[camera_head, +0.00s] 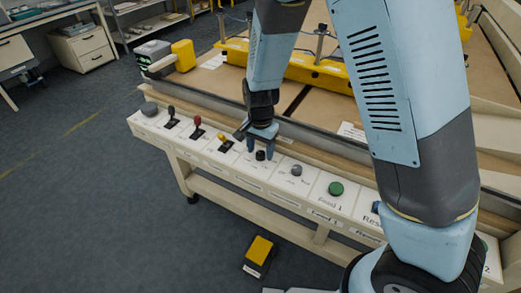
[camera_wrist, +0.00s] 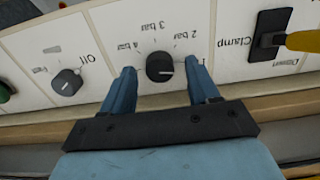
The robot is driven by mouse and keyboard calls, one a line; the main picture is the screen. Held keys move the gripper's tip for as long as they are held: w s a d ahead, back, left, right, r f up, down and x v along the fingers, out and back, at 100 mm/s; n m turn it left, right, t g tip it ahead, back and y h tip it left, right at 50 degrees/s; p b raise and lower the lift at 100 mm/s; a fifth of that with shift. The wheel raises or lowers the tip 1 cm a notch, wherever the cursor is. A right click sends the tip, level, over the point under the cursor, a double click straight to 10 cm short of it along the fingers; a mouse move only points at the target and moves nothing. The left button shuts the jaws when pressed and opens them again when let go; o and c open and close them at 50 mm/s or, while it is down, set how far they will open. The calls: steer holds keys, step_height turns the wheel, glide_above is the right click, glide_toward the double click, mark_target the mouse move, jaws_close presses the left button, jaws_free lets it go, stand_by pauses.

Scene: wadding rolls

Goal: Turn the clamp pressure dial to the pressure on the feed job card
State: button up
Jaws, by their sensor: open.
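The clamp pressure dial (camera_wrist: 159,67) is a round black knob on the white control panel. Printed around it, upside down in the wrist view, are 2 bar, 3 bar and 4 bar. A further label at lower right is mostly hidden by a finger. The knob's pale pointer mark faces right, toward that finger. My gripper (camera_wrist: 162,70) is open, with one blue finger on each side of the dial and visible gaps between. In the head view my gripper (camera_head: 262,147) is over the dial (camera_head: 260,155). I cannot identify a readable feed job card.
The clamp lever (camera_wrist: 268,38) with a yellow handle is right of the dial; a grey Off knob (camera_wrist: 67,82) is left. A green button (camera_head: 336,188) is further along the panel (camera_head: 316,178). White paper (camera_head: 352,132) lies on the bench. A yellow pedal (camera_head: 259,250) is on the floor.

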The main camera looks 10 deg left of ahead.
steer(key=shift+f, duration=0.3)
steer(key=c, duration=1)
steer(key=shift+c, duration=0.2)
